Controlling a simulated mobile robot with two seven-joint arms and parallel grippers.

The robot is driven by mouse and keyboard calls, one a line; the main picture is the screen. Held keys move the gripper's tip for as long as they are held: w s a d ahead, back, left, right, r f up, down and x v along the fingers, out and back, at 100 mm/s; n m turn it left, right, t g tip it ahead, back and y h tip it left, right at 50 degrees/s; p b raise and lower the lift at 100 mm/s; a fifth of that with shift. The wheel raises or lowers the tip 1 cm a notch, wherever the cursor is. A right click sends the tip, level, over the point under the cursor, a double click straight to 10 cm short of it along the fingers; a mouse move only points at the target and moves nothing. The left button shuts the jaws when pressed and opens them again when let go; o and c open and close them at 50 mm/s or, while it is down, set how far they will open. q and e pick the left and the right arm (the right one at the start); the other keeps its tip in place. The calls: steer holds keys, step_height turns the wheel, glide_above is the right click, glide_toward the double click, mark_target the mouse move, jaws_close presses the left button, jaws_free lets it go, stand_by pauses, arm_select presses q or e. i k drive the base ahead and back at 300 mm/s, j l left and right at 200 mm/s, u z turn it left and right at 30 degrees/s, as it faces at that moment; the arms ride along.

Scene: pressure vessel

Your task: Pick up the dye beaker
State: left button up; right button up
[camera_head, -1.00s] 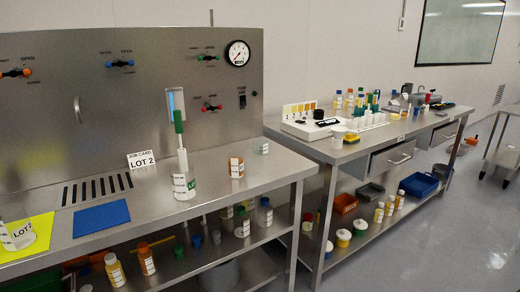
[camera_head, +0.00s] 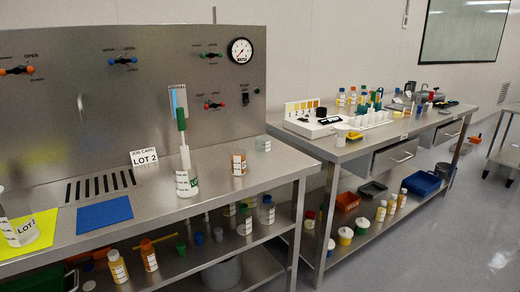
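No beaker is clearly marked as dye. A small beaker with an orange tint and a white label (camera_head: 239,166) stands upright on the left steel bench. A clear beaker (camera_head: 187,184) with a green-handled tool in it stands to its left. Another small clear beaker (camera_head: 263,145), with a greenish label, stands behind and to the right. A larger clear beaker marked LOT 2 (camera_head: 20,231) is cut off at the left edge, on a yellow mat (camera_head: 42,240). Neither of my grippers is in view.
A blue mat (camera_head: 104,215) and a LOT 2 job card (camera_head: 144,158) are on the left bench (camera_head: 210,215), near a slotted vent (camera_head: 98,185). A valve panel (camera_head: 110,100) rises behind. A second bench (camera_head: 345,155) stands right, beyond a gap. Grey floor (camera_head: 450,240) is clear.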

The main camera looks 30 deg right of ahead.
mark_target(237, 157)
steer(key=i+l+u, duration=0.15)
steer(key=l, duration=0.55)
steer(key=l+u, duration=0.15)
steer(key=l, duration=0.55)
